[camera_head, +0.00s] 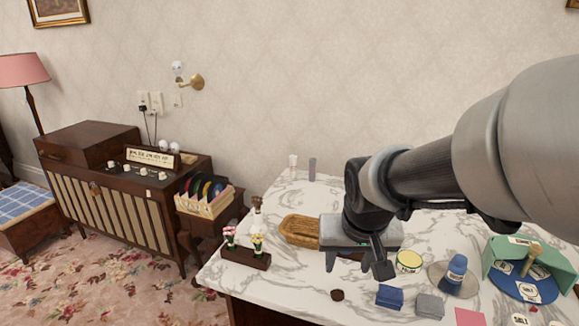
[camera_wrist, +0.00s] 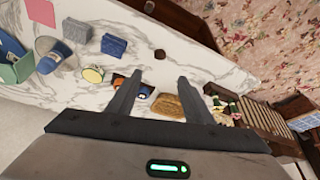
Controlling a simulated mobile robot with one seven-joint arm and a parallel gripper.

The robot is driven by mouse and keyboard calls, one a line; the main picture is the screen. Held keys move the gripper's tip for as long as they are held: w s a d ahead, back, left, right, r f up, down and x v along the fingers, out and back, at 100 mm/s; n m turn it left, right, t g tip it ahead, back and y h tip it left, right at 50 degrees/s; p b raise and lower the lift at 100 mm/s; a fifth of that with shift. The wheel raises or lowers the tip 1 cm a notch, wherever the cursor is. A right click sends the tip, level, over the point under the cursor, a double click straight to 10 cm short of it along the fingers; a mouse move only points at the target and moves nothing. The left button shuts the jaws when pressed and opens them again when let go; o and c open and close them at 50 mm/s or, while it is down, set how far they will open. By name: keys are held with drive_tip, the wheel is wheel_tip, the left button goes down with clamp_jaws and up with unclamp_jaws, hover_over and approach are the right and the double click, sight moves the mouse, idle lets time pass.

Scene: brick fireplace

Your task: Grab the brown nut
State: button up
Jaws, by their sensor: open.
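The brown nut (camera_head: 337,295) is a small dark brown lump lying on the white marble table near its front edge. In the wrist view the nut (camera_wrist: 160,54) lies just beyond the fingertips, roughly midway between them. My gripper (camera_head: 356,270) points down over the table, behind the nut in the head view, and is apart from it. In the wrist view the gripper's two fingers (camera_wrist: 159,78) are spread, with nothing held between them.
A blue block (camera_head: 390,297), grey block (camera_head: 430,306), yellow-rimmed tin (camera_head: 408,261) and blue bottle (camera_head: 457,267) stand right. Marble around the nut is clear.

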drive_tip(key=b, duration=0.3)
hover_over(338, 293)
drive_tip(key=s, duration=0.2)
wheel_tip(338, 293, down, 11)
drive_tip(key=shift+a+r, duration=0.1)
drive_tip(key=b+x, duration=0.2)
drive_tip(key=x, duration=0.2)
drive_tip(key=shift+s+f, duration=0.15)
drive_tip(key=shift+f, duration=0.05)
drive_tip(key=shift+w+f, duration=0.3)
drive_tip(key=shift+f, duration=0.2)
drive_tip(key=c, duration=1.1)
